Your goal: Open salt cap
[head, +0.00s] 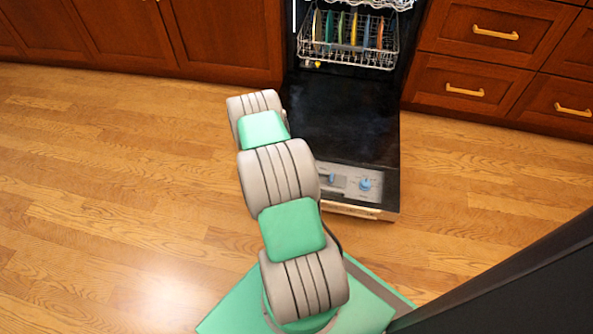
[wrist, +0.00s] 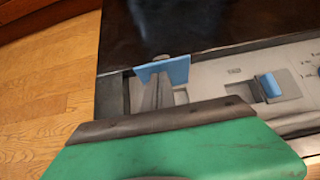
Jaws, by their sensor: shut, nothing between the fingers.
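The open dishwasher door (head: 345,120) lies flat, with a grey panel (head: 350,190) near its front edge. In the wrist view, a blue flap (wrist: 174,70), apparently the salt cap, stands tilted up at the panel's left end beside a recess. My gripper (wrist: 160,85) is shut and empty, its grey fingers right against or just in front of this flap; contact cannot be told for sure. Part of the flap's lower edge is hidden by the fingers. In the head view my arm hides the gripper and this flap.
A second blue latch (wrist: 271,85) sits right of the flap on the panel; it also shows in the head view (head: 332,178). A blue knob (head: 365,184) is further right. A dish rack (head: 348,55) with several plates is inside. The wooden floor left is clear.

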